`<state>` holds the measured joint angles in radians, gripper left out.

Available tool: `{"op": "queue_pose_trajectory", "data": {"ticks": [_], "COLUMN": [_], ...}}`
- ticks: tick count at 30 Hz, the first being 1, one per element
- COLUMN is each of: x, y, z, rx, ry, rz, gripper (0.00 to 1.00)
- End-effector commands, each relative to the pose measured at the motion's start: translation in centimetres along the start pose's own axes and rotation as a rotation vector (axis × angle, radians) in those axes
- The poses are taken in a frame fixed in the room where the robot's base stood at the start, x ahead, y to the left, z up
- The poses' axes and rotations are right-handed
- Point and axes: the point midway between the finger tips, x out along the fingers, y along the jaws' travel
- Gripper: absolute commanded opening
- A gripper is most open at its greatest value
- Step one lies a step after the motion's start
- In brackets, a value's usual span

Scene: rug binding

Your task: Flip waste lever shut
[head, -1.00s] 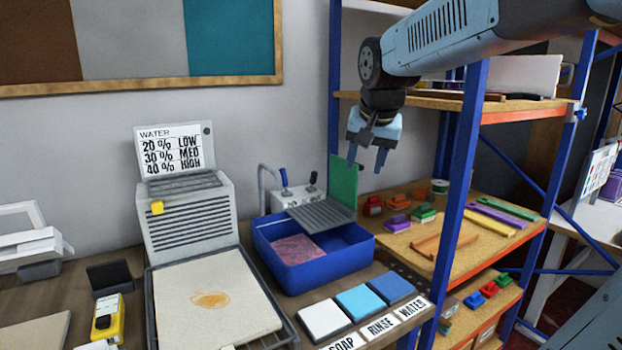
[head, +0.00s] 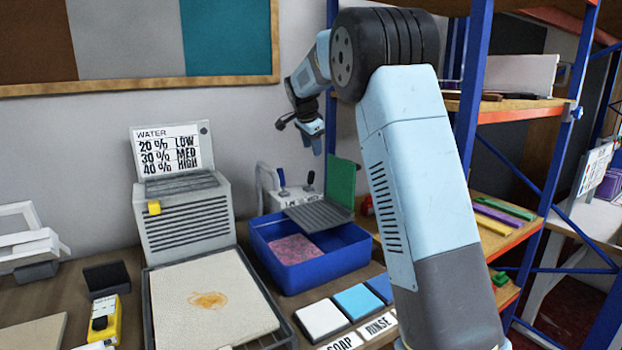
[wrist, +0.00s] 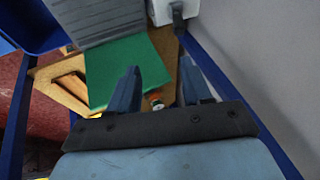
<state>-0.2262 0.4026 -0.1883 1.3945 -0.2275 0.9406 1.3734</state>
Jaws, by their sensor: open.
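A small white box (head: 293,200) stands behind the blue basin, against the wall. It carries a blue-handled lever (head: 281,176) and a dark-handled lever (head: 310,180), both roughly upright; no label tells which is the waste lever. My gripper (head: 316,148) hangs above and slightly right of the levers, touching neither. In the wrist view my gripper (wrist: 158,72) has its two fingers apart with nothing between them. Part of the white box (wrist: 172,10) shows at the top edge there; its levers are not clear.
The blue basin (head: 320,265) holds a pink cloth (head: 294,249). A grey ribbed board (head: 318,216) and an upright green panel (head: 342,183) stand at its back right, below my gripper. A blue-posted shelf (head: 467,100) is to the right, the wall behind.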

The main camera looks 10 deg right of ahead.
Motion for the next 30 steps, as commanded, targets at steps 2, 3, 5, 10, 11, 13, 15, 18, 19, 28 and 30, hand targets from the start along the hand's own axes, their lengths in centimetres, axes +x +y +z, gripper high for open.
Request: {"op": "queue_pose_trajectory", "data": {"ticks": [2, 3, 5, 10, 11, 13, 15, 18, 19, 28, 30], "x": [1.8, 2.5, 3.3, 4.6, 4.8, 5.2, 5.8, 7.3, 7.8, 13.1, 14.2], "y": [-1.6, -2.2, -3.0, -4.1, -4.2, -4.2, -4.2, -4.2, -4.1, -4.1, -4.1], "z": [0.5, 0.6, 0.8, 1.1, 1.1, 1.1, 1.1, 1.1, 1.1, 0.8, 0.8], "rx": [0.035, 0.052, 0.073, 0.107, 0.109, 0.112, 0.112, 0.111, 0.111, 0.111, 0.111], "ry": [0.013, 0.02, 0.029, 0.042, 0.043, 0.044, 0.043, 0.042, 0.042, 0.042, 0.042], "rz": [0.005, 0.006, 0.007, 0.008, 0.008, 0.008, 0.009, 0.01, 0.01, 0.01, 0.009], "gripper": [0.49, 0.49, 0.49, 0.49, 0.49, 0.49, 0.49, 0.49, 0.49, 0.49, 0.49]}}
